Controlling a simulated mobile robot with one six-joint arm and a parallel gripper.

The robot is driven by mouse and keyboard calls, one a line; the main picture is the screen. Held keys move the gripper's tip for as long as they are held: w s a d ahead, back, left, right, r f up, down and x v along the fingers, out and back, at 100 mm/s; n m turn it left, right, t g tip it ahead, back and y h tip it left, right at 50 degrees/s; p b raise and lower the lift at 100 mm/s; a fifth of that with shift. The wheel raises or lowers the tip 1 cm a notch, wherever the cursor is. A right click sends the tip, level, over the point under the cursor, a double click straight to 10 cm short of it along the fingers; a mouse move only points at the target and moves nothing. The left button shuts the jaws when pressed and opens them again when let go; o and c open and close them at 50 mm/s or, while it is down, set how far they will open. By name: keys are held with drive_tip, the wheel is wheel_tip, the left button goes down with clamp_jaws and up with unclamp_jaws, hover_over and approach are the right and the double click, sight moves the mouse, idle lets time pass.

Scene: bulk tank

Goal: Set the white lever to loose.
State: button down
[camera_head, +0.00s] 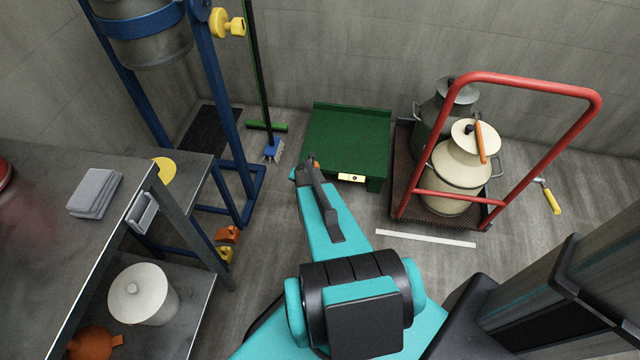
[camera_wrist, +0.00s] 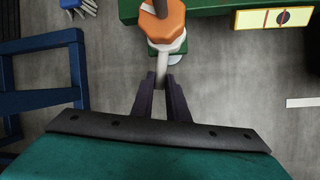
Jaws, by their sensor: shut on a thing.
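My gripper (camera_wrist: 162,82) is shut on a pale grey shaft (camera_wrist: 161,68) that runs between its dark fingers. Beyond the fingertips the shaft meets a white collar (camera_wrist: 166,45) and an orange angular piece (camera_wrist: 162,20), with a grey rod above. I cannot tell for sure which of these parts is the white lever. They stand at the front edge of the green bench (camera_head: 345,135). In the head view my gripper (camera_head: 314,166) is small and its grip is largely hidden. A yellow plate (camera_wrist: 273,19) with a dark round mark and a red line is on the bench's front.
A red-handled cart (camera_head: 495,218) with milk cans stands right of the bench. A blue frame (camera_head: 215,100) and a grey worktable (camera_head: 95,225) are on the left. A broom (camera_head: 268,127) leans at the back. A white strip (camera_head: 425,239) lies on the floor.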

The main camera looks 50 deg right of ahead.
drive_tip(key=shift+w, duration=0.2)
idle(0.4)
drive_tip(key=c, duration=1.7)
unclamp_jaws()
drive_tip(key=shift+s, duration=0.1)
drive_tip(key=shift+s+r, duration=0.1)
drive_tip(key=shift+s, duration=0.05)
drive_tip(key=shift+p+v, duration=0.75)
drive_tip(key=shift+v, duration=6.05)
